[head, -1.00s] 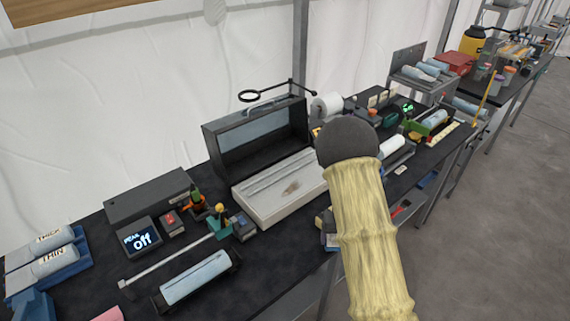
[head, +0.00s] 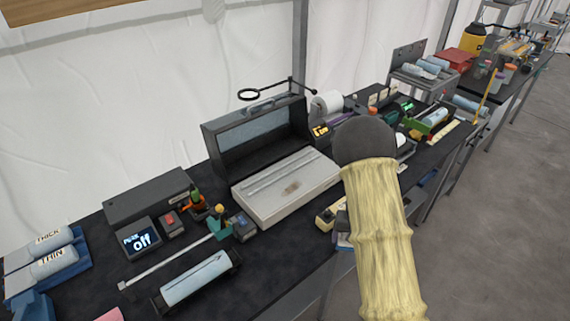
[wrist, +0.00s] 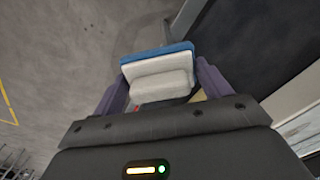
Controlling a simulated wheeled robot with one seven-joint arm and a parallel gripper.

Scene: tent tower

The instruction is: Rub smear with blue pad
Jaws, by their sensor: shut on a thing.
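A brownish smear (head: 292,187) marks the bare floor of an open pale tray (head: 270,212), in front of its dark raised hood. My gripper (wrist: 160,84) is shut on the blue pad (wrist: 157,52), which has a blue backing and a thick white layer, seen between the purple fingers in the wrist view. The pad is apart from the smear, near the bench's front edge, with grey floor behind it in the wrist view. In the head view, my sleeved arm hides most of my gripper.
A black-topped bench (head: 95,265) is crowded with gear. A magnifier ring (head: 249,94) overhangs the hood. Open floor (head: 500,220) lies at right.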

